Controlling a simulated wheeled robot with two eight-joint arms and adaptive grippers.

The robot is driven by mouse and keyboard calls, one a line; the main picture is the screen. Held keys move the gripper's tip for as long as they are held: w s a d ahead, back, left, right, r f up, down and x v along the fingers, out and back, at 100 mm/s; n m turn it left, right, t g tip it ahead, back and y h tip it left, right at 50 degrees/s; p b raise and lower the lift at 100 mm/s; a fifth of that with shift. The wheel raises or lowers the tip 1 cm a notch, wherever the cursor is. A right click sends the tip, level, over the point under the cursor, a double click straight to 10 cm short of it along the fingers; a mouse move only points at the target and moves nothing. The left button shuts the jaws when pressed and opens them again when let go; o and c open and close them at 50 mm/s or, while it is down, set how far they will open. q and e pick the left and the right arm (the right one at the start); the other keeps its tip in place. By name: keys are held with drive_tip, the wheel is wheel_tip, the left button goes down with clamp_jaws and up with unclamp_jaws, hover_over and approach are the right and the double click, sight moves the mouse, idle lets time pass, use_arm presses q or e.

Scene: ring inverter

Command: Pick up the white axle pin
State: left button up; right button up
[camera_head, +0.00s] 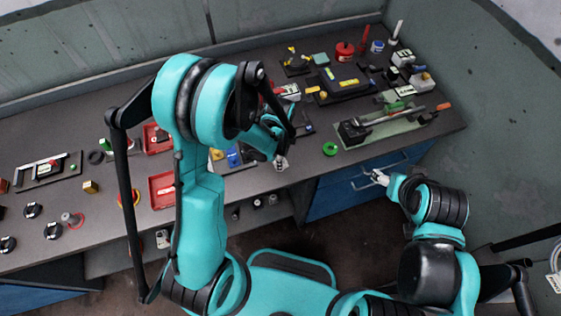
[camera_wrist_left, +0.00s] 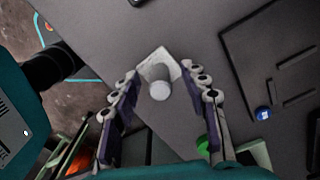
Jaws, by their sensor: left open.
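The white axle pin seems to be the short pale cylinder (camera_wrist_left: 160,90) in the left wrist view. It stands on or joins a small white square plate (camera_wrist_left: 158,64) on the grey bench. My left gripper (camera_wrist_left: 162,78) is open, with one finger to each side of the cylinder and a gap showing on both sides. In the head view the left gripper (camera_head: 281,161) is low over the front of the bench, and the pin cannot be told apart from the fingers there. My right gripper (camera_head: 378,177) is in front of the blue drawers, too small to judge its fingers.
A green ring (camera_head: 330,148) lies to the right of the left gripper, near a green-grey fixture (camera_head: 385,128). Red trays (camera_head: 162,203) stand left. The bench front edge is close. Several parts crowd the back right.

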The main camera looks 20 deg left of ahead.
use_arm(q)
clamp_jaws()
drive_tip(key=shift+r, duration=0.15)
